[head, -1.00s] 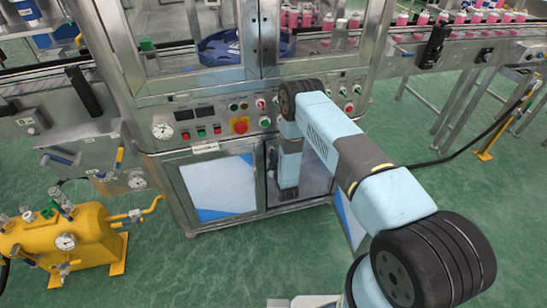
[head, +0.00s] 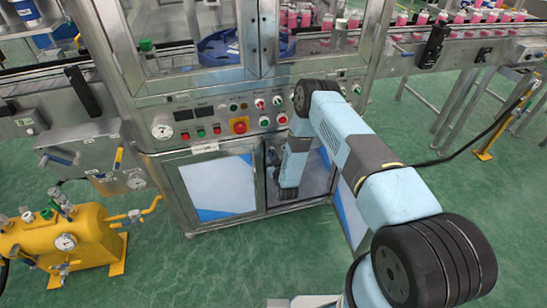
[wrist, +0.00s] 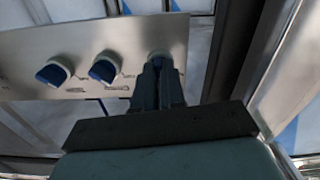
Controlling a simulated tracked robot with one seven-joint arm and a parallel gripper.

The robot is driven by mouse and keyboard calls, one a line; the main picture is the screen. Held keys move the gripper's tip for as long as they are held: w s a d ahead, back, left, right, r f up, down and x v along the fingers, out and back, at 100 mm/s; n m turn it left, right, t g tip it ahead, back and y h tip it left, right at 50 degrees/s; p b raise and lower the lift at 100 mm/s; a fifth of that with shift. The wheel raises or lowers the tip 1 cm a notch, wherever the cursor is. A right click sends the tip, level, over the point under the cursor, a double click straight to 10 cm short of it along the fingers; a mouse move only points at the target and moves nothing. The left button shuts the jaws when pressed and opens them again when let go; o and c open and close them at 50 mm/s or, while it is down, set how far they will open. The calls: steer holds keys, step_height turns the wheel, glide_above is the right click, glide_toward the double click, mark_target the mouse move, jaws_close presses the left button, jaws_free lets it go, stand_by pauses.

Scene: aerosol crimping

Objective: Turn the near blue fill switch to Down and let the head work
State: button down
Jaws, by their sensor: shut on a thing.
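In the wrist view, a pale metal panel (wrist: 30,70) carries a row of three round switches with light collars. The left switch (wrist: 53,72) and middle switch (wrist: 104,67) show blue knobs and stand free. My gripper (wrist: 158,66) is shut on the rightmost blue switch (wrist: 159,54). The fingers cover most of its knob, so its exact pointing cannot be read. The small labels beside the switches are too blurred to read. In the head view, my arm reaches into the open lower bay of the machine, and the fingers are not clear there.
The machine's button panel (head: 190,130) with a red emergency stop (head: 240,126) lies above the bay. A white-and-blue door (head: 222,188) is left of it. A dark upright post (wrist: 232,55) stands close right of my gripper. A yellow tank (head: 75,240) is at lower left.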

steer(key=m, duration=1)
steer(key=shift+f, duration=0.1)
steer(key=shift+d+m, duration=0.1)
steer(key=shift+m, duration=0.3)
steer(key=c, duration=1.2)
jaws_free()
steer(key=shift+s, duration=0.1)
steer(key=v, duration=1.3)
steer(key=shift+s, duration=0.25)
steer(key=shift+s+d, duration=0.1)
